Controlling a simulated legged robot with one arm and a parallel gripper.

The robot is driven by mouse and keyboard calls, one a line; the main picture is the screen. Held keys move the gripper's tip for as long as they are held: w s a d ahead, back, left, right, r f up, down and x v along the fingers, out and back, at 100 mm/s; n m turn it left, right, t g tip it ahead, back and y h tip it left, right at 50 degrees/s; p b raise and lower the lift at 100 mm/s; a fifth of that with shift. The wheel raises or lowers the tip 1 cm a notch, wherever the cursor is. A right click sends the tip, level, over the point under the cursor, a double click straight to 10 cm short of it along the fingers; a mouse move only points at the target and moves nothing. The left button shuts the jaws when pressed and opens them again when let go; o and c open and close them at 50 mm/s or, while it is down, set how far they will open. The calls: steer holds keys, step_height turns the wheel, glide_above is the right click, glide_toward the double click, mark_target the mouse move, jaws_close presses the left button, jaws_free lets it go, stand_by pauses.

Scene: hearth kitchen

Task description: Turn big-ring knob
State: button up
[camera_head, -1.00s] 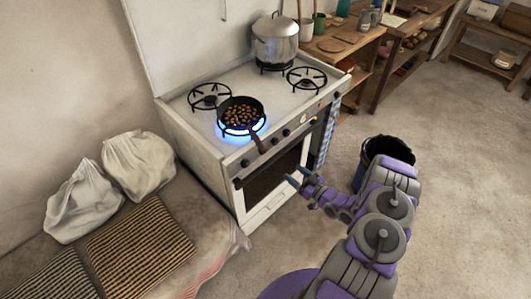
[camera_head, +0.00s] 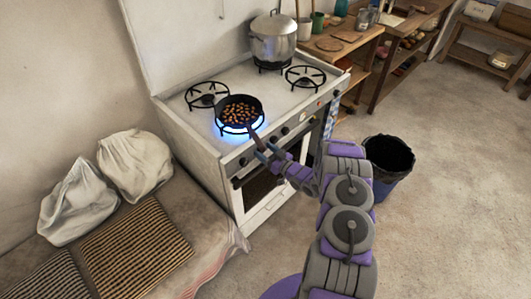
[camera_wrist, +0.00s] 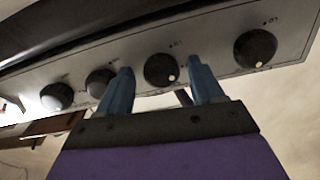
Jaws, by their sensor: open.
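The white stove (camera_head: 190,128) has a front panel with several dark round knobs. In the wrist view one knob (camera_wrist: 161,70) with a pale dot near its rim sits between my gripper's fingertips in the picture; I see no clear contact. Other knobs show to the left (camera_wrist: 100,82) and right (camera_wrist: 255,49). The panel marks are too small to tell which knob is the big-ring one. My gripper (camera_head: 264,152) is open, at the panel just below the pan handle. A blue flame (camera_head: 222,127) burns under the pan on the front burner.
A black pan (camera_head: 240,126) of brown pieces stands on the lit burner, its handle (camera_head: 256,141) jutting over the front edge near my gripper. A large pot (camera_head: 273,42) stands at the back. The floor at right is clear.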

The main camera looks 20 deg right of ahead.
steer(key=shift+w+a, duration=0.1)
steer(key=shift+c, duration=0.3)
steer(key=c, duration=1)
steer(key=shift+m+p, duration=0.3)
steer(key=shift+m, duration=0.1)
steer(key=shift+r+m+p, duration=0.15)
steer(key=shift+m+p, duration=0.4)
steer(key=shift+m, duration=0.45)
steer(key=m+p, duration=0.1)
steer(key=m, duration=0.6)
steer(key=shift+p, duration=0.3)
steer(key=shift+d+m, duration=0.2)
steer(key=shift+m, duration=1.8)
